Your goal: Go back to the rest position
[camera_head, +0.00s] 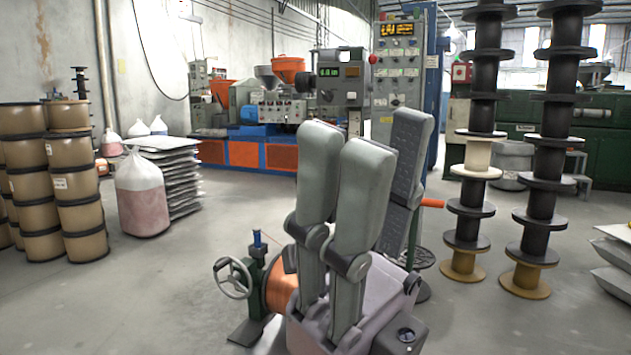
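My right gripper (388,135) fills the middle of the head view. Its grey fingers point up and stand apart, with the textured pad of the far right finger showing. It is open, and I see nothing held in it. Behind it, a copper spool (280,290) sits in a green stand with a handwheel (233,278). My gripper hides the right part of this spool. I cannot tell the distance between the gripper and the stand. My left gripper is not in view.
Stacked tan drums (78,180) stand at the left. A bag (141,195) and stacked sheets (170,175) are beside them. A control cabinet (400,85) stands behind my gripper. Tall columns of black spools (483,85) rise at the right. The front left floor is clear.

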